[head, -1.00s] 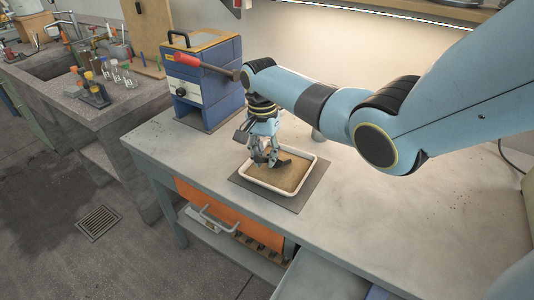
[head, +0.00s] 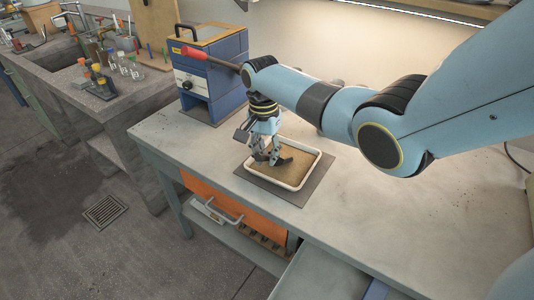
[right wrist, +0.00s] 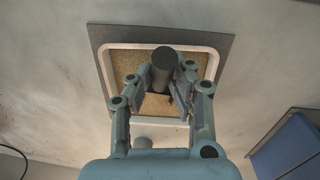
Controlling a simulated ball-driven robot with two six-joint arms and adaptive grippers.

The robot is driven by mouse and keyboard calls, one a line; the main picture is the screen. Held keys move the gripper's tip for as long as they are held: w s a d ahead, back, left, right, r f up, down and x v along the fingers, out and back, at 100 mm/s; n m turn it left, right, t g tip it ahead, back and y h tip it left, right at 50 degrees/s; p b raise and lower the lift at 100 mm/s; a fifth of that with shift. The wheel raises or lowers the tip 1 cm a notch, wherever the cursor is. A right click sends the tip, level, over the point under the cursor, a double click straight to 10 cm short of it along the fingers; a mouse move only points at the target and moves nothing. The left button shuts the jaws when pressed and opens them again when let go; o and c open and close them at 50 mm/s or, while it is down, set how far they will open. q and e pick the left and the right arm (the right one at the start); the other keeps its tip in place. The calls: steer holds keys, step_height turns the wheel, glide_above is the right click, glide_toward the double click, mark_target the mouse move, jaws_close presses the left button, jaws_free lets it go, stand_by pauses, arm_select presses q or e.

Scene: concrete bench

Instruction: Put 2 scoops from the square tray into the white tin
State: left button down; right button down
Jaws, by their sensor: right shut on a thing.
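The square tray (head: 318,168) has a white rim and holds brown loose material. It lies on a dark mat on the bench, and its rim also shows in the right wrist view (right wrist: 215,64). My right gripper (head: 267,157) is low over the left part of the tray, shut on a dark scoop (head: 285,161). In the right wrist view the scoop's dark round handle (right wrist: 163,66) stands between my fingers (right wrist: 160,76). The scoop's bowl is not clear. My left gripper is out of view.
A blue box-like device (head: 212,75) with a dark handle stands behind the tray to the left. The bench (head: 400,220) is clear to the tray's right. An orange drawer (head: 225,205) is below the bench's front edge. A sink counter with bottles is at far left.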

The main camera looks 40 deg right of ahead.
steer(key=shift+w+d+b, duration=0.2)
steer(key=shift+d+b, duration=0.05)
steer(key=shift+d, duration=0.5)
steer(key=shift+w+d+b, duration=0.15)
steer(key=shift+d+b, duration=0.05)
steer(key=shift+d, duration=0.55)
steer(key=shift+r+h+p, duration=0.7)
steer(key=shift+p, duration=0.6)
steer(key=shift+r+t+h+p, duration=0.3)
steer(key=shift+r+h+p, duration=0.6)
steer(key=shift+p, duration=0.45)
steer(key=shift+f, duration=0.1)
step_height(320, 180, up, 3)
steer(key=p, duration=0.3)
steer(key=shift+r, duration=1.35)
